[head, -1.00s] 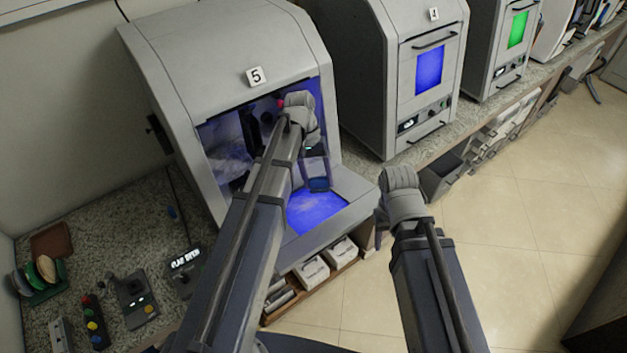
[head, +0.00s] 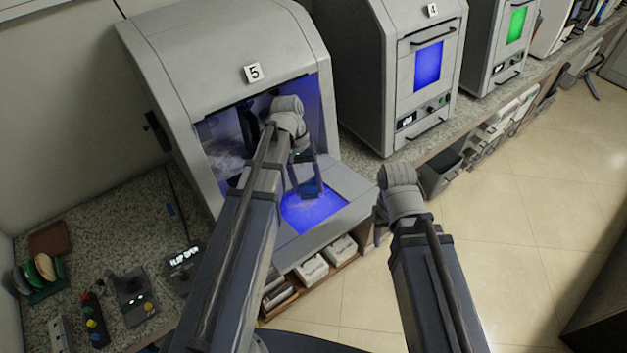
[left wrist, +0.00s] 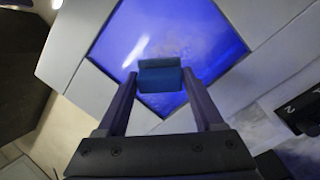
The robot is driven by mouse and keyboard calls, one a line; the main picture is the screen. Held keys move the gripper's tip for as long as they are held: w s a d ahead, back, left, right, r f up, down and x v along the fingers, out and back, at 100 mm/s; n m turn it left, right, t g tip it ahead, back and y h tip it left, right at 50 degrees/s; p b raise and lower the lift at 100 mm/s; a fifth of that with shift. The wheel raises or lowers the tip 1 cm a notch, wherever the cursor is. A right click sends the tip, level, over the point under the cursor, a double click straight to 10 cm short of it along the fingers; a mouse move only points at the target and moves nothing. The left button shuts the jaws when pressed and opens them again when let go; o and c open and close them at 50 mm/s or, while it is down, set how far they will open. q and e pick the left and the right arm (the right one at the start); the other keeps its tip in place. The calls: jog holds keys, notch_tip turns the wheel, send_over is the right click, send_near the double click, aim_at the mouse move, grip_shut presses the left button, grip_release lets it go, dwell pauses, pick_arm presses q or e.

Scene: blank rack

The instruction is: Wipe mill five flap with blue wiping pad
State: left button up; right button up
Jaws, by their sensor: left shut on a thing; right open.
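Mill five (head: 215,60), a grey cabinet marked 5, stands open on the bench. Its flap (head: 335,190) is folded down at the front, with a glowing blue window (head: 312,212). The window also fills the middle of the left wrist view (left wrist: 165,40), with pale smears and a bright streak. My left gripper (head: 308,188) is over the flap, shut on the blue wiping pad (left wrist: 160,75). The pad shows in front of the window; I cannot tell whether it touches it. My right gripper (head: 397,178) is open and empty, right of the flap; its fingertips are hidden.
Mill four (head: 385,65) stands to the right with its flap closed. On the bench at left are a rack of coloured pads (head: 40,275), a button box (head: 95,318), a joystick box (head: 135,298) and a small display (head: 185,258). Boxes (head: 312,270) sit on a shelf below.

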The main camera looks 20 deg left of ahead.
aim_at(300, 203)
pick_arm(q)
jog(key=shift+s+a+f, duration=0.1)
jog(key=shift+s+a, duration=0.65)
jog(key=shift+s, duration=0.3)
jog(key=shift+s+a+f, duration=0.1)
jog(key=shift+s+a, duration=0.65)
jog(key=shift+s, duration=0.25)
jog(key=shift+s+a+f, duration=0.1)
jog(key=shift+s+a, duration=0.65)
jog(key=shift+s, duration=0.3)
jog(key=shift+f+b, duration=0.1)
jog(key=shift+b, duration=0.3)
jog(key=shift+w+d, duration=0.65)
jog(key=shift+w, duration=0.2)
jog(key=shift+w+d, duration=0.55)
jog(key=shift+w, duration=0.15)
jog(key=shift+w+d+f, duration=0.1)
jog(key=shift+w+d, duration=1.15)
jog(key=shift+w, duration=0.2)
